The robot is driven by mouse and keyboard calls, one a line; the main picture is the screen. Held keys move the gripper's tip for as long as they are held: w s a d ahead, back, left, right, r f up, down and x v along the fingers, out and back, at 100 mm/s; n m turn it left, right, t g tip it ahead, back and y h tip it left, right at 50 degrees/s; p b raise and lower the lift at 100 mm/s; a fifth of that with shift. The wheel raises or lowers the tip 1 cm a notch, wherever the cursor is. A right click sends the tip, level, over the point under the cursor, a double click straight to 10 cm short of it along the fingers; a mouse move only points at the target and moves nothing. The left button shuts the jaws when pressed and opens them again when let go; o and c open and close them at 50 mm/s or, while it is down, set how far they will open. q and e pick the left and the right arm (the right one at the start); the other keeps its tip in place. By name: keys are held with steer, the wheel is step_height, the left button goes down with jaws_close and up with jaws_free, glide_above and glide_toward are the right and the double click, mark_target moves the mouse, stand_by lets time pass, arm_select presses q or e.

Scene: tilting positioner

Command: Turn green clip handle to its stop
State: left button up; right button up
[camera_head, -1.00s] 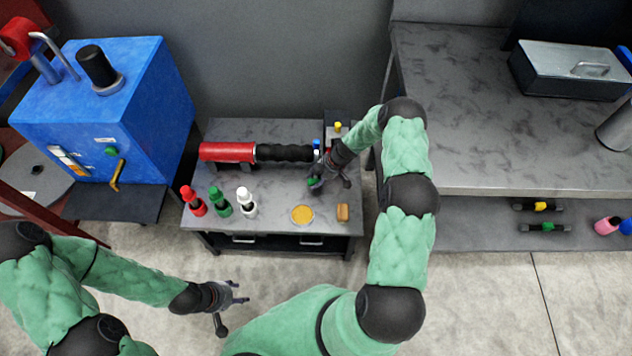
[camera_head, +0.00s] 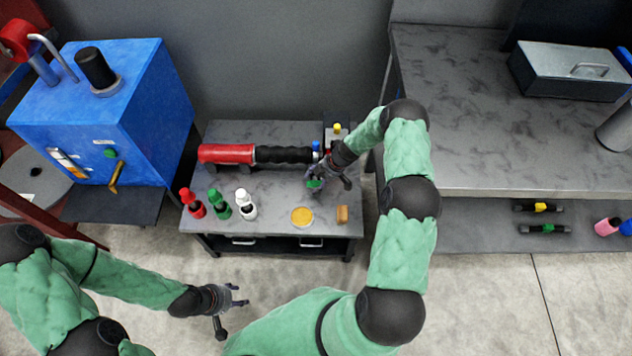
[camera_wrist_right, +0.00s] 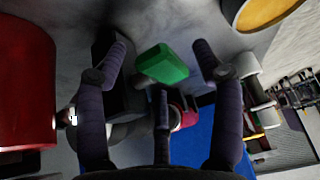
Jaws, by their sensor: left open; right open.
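The green clip handle (camera_wrist_right: 163,65) shows as a small green block in the right wrist view. It lies between the spread fingers of my right gripper (camera_wrist_right: 161,58), with a visible gap to each side finger. In the head view, a bit of green (camera_head: 314,184) shows at the fingertips of the right gripper (camera_head: 326,182), over the small table's right part; the fingers and wrist hide most of the clip there. My left gripper (camera_head: 238,295) is open and empty, above the floor in front of the table.
A red and black cylinder (camera_head: 226,153) lies along the table's back. Red (camera_head: 192,203), green (camera_head: 219,203) and white (camera_head: 245,204) bottles, a yellow-topped dish (camera_head: 302,216) and a brown block (camera_head: 342,214) stand along the front. A larger bench (camera_head: 480,110) is to the right.

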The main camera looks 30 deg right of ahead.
steer(key=v, duration=1.1)
steer(key=shift+s+r, duration=0.2)
steer(key=shift+d, duration=0.1)
steer(key=s+a+f+m+g+p, duration=0.1)
steer(key=s+a+m+p, duration=0.1)
steer(key=s+a+m, duration=0.45)
steer(key=s+a+f+m+g+p, duration=0.15)
steer(key=s+a, duration=0.25)
steer(key=a, duration=0.6)
steer(key=s+a+r+m+p, duration=0.3)
steer(key=s+a+m, duration=0.3)
steer(key=s+a, duration=0.5)
steer(key=shift+s+a+r+h+p, duration=0.15)
steer(key=shift+s+r+h+p, duration=0.25)
steer(key=shift+s+p, duration=0.1)
